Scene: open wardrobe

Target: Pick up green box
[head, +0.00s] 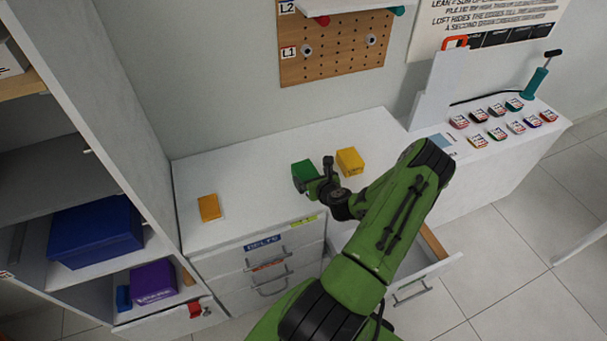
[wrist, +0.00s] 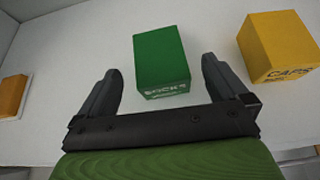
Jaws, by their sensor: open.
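The green box (head: 304,172) stands on the white dresser top, next to a yellow box on its right. In the wrist view the green box (wrist: 162,62) has white lettering that reads "SOCKS" on its near face. My gripper (head: 314,182) is at the near side of the green box. In the wrist view my gripper (wrist: 160,80) is open, with one finger left and one finger right of the box's near end. The box lies mostly beyond the fingertips, and I see gaps on both sides. In the head view my gripper hides part of the box.
A yellow box (head: 350,161) marked "CAPS" in the wrist view (wrist: 278,45) stands right of the green box. A small orange box (head: 209,207) lies at the left of the dresser top (head: 255,170). An open wardrobe with blue (head: 97,232) and purple (head: 153,283) boxes stands left. A drawer is open below my arm.

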